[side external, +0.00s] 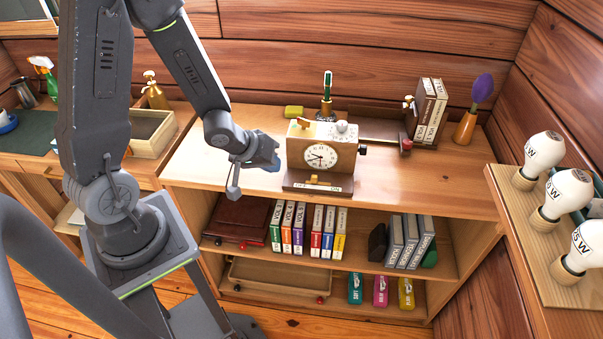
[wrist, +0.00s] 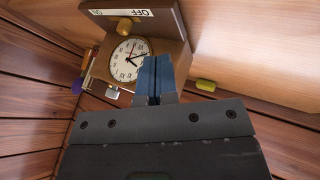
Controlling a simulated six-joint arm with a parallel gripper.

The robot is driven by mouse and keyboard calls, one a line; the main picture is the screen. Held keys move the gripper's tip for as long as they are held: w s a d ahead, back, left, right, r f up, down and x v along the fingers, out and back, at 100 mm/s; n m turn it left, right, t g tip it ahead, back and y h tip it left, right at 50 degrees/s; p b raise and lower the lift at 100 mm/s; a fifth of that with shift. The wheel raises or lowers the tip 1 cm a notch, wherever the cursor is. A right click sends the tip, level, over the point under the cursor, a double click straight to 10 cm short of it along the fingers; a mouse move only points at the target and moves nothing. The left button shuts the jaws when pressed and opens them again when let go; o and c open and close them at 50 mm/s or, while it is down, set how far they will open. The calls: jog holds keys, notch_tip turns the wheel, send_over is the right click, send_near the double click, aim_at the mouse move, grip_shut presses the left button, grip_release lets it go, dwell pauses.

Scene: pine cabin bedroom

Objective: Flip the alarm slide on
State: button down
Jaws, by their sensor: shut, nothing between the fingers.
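The alarm clock (side external: 347,160) is a pale box with a round white dial (side external: 320,157), standing on the shelf unit's top. Its brown base (side external: 290,181) carries a small yellow slide knob (side external: 313,177). In the wrist view the clock appears upside down, with the yellow knob (wrist: 124,26) beside a white strip lettered OFF (wrist: 143,13). I cannot tell exactly which end the knob rests at. My gripper (side external: 275,161) is shut and empty, just left of the clock and apart from the knob. Its blue fingertips (wrist: 154,62) overlap the dial's edge in the wrist view.
A yellow-green block (side external: 293,112) and a green-handled tool in a holder (side external: 326,102) stand behind the clock. Books (side external: 431,110) and a purple-topped item (side external: 481,90) stand to its right.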

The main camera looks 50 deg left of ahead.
aim_at(314, 179)
jog(key=x, duration=0.5)
jog(key=shift+w+f, duration=0.1)
jog(key=shift+f, duration=0.1)
jog(key=shift+w+d+f, duration=0.15)
jog(key=shift+w+d, duration=0.95)
jog(key=shift+w, duration=0.15)
jog(key=shift+w+d, duration=0.3)
jog(key=shift+d, duration=0.05)
